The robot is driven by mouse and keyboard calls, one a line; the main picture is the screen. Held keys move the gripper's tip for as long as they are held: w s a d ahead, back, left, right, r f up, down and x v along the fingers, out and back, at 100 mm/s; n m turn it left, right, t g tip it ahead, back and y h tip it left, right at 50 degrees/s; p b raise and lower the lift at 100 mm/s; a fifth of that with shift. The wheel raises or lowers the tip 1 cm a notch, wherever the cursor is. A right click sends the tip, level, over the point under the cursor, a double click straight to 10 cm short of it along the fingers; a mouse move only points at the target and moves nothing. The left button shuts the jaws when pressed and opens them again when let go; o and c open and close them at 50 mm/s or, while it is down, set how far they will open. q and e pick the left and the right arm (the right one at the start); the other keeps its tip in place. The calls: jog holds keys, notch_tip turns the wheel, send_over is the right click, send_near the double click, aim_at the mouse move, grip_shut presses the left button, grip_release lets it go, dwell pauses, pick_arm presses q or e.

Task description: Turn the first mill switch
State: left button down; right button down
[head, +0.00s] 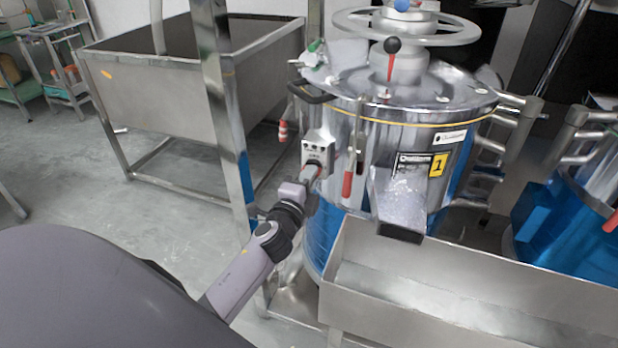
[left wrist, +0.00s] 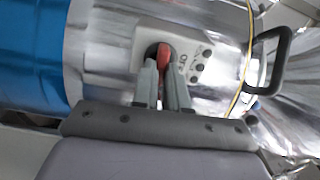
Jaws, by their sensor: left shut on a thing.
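The first mill (head: 405,130) is a shiny metal drum with a blue lower part and a yellow label "1". Its switch box (head: 318,149) is a light panel on the drum's left side, and it also shows in the left wrist view (left wrist: 196,62). The red switch (left wrist: 164,54) sits on this panel. My left gripper (head: 311,172) reaches it from below left. In the left wrist view its two fingers (left wrist: 163,84) are shut on the red switch, one on each side. The fingers partly hide the switch. My right gripper is not in view.
A metal chute (head: 401,198) on the mill's front hangs over a long metal trough (head: 345,265). A steel post (head: 226,120) stands left of my left gripper. A second blue mill (head: 560,200) is at right. A black handle (left wrist: 284,58) is beside the panel.

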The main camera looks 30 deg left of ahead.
pick_arm(q)
jog(key=shift+f+m, duration=0.1)
jog(key=shift+m, duration=0.4)
jog(key=c, duration=1.2)
grip_release()
jog(key=shift+o, duration=0.2)
jog(key=shift+s, duration=0.15)
jog(key=v, duration=0.7)
